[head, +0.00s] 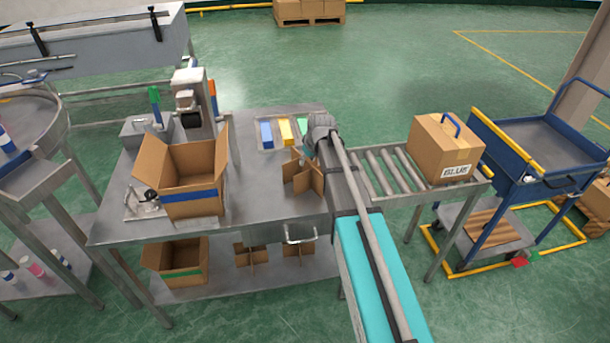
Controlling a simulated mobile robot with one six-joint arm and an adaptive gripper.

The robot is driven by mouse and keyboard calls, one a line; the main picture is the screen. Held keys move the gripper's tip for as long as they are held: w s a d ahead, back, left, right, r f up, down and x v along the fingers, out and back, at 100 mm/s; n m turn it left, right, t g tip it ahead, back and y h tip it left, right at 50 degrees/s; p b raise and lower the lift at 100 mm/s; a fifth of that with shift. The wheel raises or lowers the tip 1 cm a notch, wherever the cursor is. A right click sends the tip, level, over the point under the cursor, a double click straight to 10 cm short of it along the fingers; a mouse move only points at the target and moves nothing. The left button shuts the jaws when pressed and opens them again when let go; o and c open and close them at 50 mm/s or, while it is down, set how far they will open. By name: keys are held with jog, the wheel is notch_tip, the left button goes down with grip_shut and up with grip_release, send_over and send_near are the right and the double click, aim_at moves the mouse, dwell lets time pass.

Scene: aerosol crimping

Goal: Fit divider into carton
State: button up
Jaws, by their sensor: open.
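An open carton (191,200) with a blue band stands upright on the steel table (262,215), flaps raised. Its inside bottom is hidden. A brown cross-shaped cardboard divider (303,180) stands upright on the same table, to the right of the carton and apart from it. My gripper (300,155) is at the end of my arm, close to the top of the divider. It is small and partly hidden by my wrist; I take it as open. I cannot tell whether its fingers touch the divider.
A green-banded carton (183,272) and two dividers (251,254) are on the lower shelf. A closed carton labelled BLUE (445,150) sits on the roller conveyor (378,176). A press (192,105) stands behind the open carton. Table space between carton and divider is clear.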

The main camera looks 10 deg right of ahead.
aim_at(305, 165)
jog(key=shift+f, duration=0.1)
jog(key=shift+w+b+x, duration=0.15)
jog(key=shift+b+x, duration=1.05)
jog(key=shift+x, duration=0.1)
jog(key=shift+w+b+x, duration=0.15)
jog(key=shift+b+x, duration=1.05)
jog(key=shift+x, duration=0.05)
jog(key=shift+d, duration=0.15)
grip_shut()
